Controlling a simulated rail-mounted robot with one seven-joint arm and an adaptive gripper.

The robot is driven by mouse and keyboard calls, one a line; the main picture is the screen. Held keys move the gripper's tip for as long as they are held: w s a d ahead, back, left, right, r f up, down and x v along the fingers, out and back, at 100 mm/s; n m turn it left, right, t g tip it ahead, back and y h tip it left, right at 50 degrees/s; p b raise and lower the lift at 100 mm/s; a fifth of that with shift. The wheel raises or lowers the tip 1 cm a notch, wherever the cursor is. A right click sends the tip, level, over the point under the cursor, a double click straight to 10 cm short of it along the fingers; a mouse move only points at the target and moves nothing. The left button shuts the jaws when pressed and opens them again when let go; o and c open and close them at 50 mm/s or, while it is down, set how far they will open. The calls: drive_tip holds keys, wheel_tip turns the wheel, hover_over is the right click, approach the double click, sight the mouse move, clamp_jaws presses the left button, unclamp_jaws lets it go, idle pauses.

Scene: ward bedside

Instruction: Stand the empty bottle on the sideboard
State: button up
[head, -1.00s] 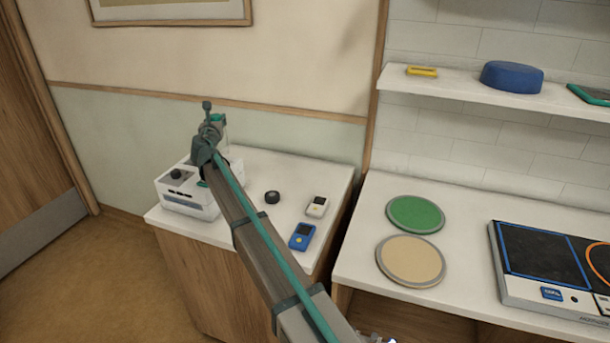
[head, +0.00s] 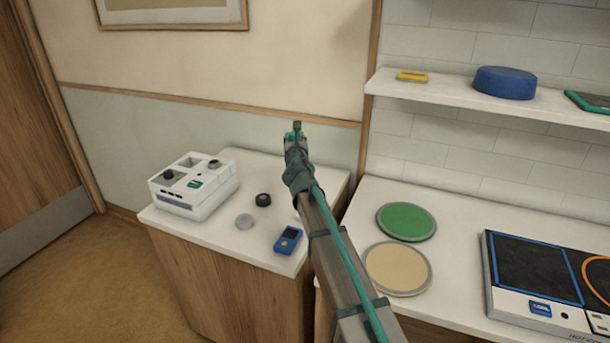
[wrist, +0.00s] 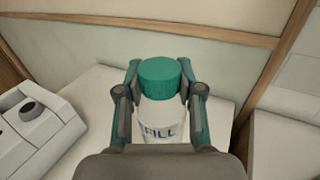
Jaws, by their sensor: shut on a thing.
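My gripper (wrist: 162,95) is shut on a bottle with a teal cap (wrist: 160,82) and a white body (wrist: 160,122). Dark letters on the body read in part "ILL". The bottle looks upright between the fingers in the wrist view. Its lower part is hidden by my gripper. In the head view my gripper (head: 296,138) is over the back right of the white-topped sideboard (head: 255,170), and the bottle is hidden behind it. I cannot tell whether the bottle touches the top, or whether it is empty.
A white device (head: 193,188) with dark knobs stands at the sideboard's left. A counter with a green disc (head: 406,221), a tan disc (head: 397,267) and a hotplate (head: 545,275) is at right.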

drive_tip(key=w+a+f+b, duration=0.3)
drive_tip(key=w+f+b, duration=0.1)
drive_tip(key=w+f, duration=0.9)
drive_tip(key=shift+w+b, duration=0.3)
drive_tip(key=shift+b, duration=0.05)
drive_tip(key=shift+f, duration=0.2)
drive_tip(key=o, duration=1.1)
drive_tip(key=shift+r, duration=0.2)
